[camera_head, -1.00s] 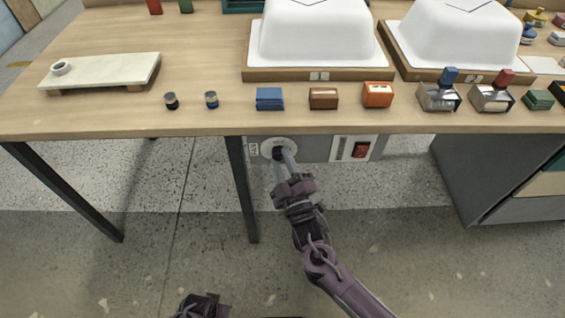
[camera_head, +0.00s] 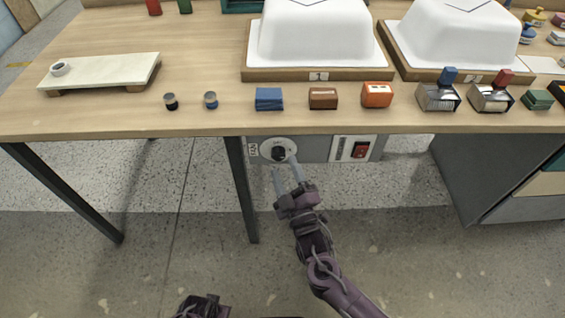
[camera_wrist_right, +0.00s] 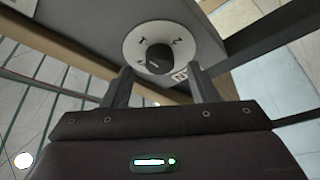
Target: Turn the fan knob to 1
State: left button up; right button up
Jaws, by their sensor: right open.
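The fan knob (camera_head: 278,154) is small, black and round. It sits on a white round dial on the grey panel under the table's front edge. In the right wrist view the knob (camera_wrist_right: 158,58) shows with printed marks around it; I cannot tell surely which mark it points at. My right gripper (camera_head: 284,163) is open, its two fingers spread and empty just below and in front of the dial. In the wrist view the fingertips (camera_wrist_right: 160,76) stand either side below the knob, apart from it. My left gripper (camera_head: 200,305) shows only partly at the bottom edge; its jaws are unclear.
A red rocker switch (camera_head: 360,150) is on the same panel, right of the dial. A dark table leg (camera_head: 242,190) stands close left of the gripper. The tabletop (camera_head: 215,62) holds stamps, blocks and white tub shells above. The floor space in front is clear.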

jog(key=v, duration=0.5)
dwell(0.4)
